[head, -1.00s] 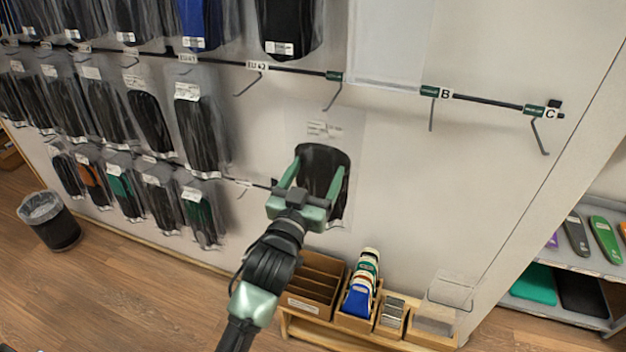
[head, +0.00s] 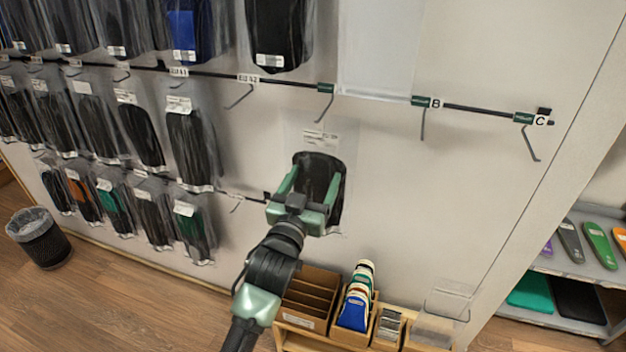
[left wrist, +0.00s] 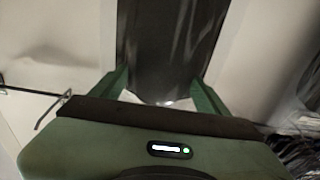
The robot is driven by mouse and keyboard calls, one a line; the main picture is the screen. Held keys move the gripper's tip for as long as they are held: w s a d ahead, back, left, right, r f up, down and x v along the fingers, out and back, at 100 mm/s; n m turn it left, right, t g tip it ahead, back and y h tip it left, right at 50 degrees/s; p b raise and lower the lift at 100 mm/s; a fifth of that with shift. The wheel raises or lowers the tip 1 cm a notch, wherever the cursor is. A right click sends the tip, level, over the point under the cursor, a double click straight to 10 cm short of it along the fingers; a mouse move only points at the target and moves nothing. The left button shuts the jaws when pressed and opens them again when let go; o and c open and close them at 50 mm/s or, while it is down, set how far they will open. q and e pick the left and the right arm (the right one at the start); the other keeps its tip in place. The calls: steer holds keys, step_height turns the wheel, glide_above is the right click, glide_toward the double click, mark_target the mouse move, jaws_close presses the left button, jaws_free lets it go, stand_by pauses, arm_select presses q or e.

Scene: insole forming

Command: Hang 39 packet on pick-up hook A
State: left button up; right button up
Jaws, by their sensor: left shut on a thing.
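My left gripper (head: 312,186) is shut on a clear packet (head: 320,136) with dark insoles and a white label at its top. The size on the label is too small to read. The packet hangs upright in front of the bare wall, below a hook with a green tag (head: 325,88), left of hook B (head: 422,122). No letter A can be read on that tag. The packet's top edge is apart from the hook, slightly below its tip. In the left wrist view the dark insoles (left wrist: 170,45) show between both fingers. My right gripper is not in view.
Hook C (head: 530,140) is empty, as is the hook under the EU 42 label (head: 240,97). Packets hang in rows at the left. A clear sheet (head: 378,60) hangs above the rail. Wooden boxes (head: 308,300) stand below.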

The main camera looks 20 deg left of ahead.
arm_select(q)
steer(key=o, duration=2)
steer(key=shift+c, duration=0.2)
